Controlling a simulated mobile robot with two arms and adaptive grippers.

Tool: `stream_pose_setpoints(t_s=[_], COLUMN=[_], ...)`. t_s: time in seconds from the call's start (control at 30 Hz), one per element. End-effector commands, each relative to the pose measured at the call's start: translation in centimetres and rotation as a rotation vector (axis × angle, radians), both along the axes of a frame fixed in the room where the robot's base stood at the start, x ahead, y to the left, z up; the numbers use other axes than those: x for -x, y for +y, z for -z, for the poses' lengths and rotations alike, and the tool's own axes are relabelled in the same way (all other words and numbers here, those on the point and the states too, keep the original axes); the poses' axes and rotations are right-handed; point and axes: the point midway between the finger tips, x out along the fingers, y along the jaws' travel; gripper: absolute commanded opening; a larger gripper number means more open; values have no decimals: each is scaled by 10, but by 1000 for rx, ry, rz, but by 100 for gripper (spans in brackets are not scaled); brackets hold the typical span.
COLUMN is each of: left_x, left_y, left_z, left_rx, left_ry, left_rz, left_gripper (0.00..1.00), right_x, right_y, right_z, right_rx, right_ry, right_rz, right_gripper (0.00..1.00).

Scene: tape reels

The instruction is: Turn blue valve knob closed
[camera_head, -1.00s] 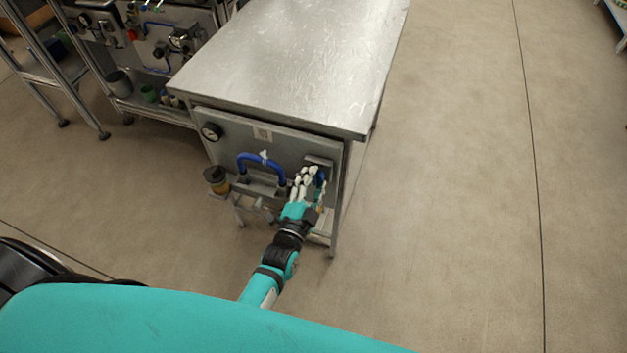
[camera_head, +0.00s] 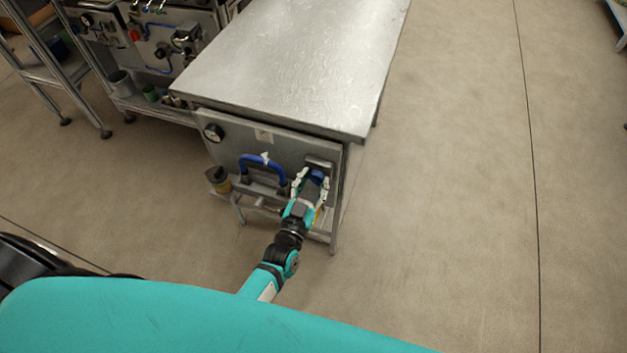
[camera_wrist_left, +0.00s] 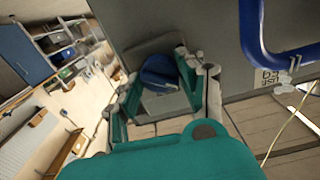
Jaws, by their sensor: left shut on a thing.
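The blue valve knob (camera_head: 317,175) is on the right side of the grey front panel (camera_head: 228,150) under the metal table. In the left wrist view the blue knob (camera_wrist_left: 160,72) sits between the two fingers, partly hidden by them. My left gripper (camera_head: 311,180) is at the knob, with one finger on each side, and is shut on it. Its fingers also frame the knob in the left wrist view (camera_wrist_left: 162,78). The gripper hides the lower part of the knob. My right gripper is in neither view.
A blue hose (camera_head: 243,162) loops on the panel left of the knob, with a gauge (camera_head: 213,132) further left. A small yellow-and-black container (camera_head: 218,180) is at the panel's lower left. The metal tabletop (camera_head: 290,60) overhangs above. The floor to the right is clear.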

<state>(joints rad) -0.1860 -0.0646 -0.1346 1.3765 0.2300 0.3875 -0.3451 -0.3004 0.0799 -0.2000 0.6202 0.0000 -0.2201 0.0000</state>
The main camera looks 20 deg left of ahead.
Motion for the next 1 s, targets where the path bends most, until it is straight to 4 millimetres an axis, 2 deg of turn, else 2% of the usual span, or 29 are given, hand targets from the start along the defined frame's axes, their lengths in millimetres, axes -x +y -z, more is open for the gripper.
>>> stream_pose_setpoints(t_s=[0.5, 0.73, 1.0], left_x=[0, 0, 0], left_y=[0, 0, 0], left_z=[1, 1, 1], left_rx=[449, 574, 640], left_ry=[17, 21, 24], left_rz=[1, 0, 0], left_gripper=[7, 7, 7], right_x=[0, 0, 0], right_y=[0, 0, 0], right_z=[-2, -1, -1], right_rx=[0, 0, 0], right_ry=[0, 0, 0], right_rz=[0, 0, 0], right_gripper=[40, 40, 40])
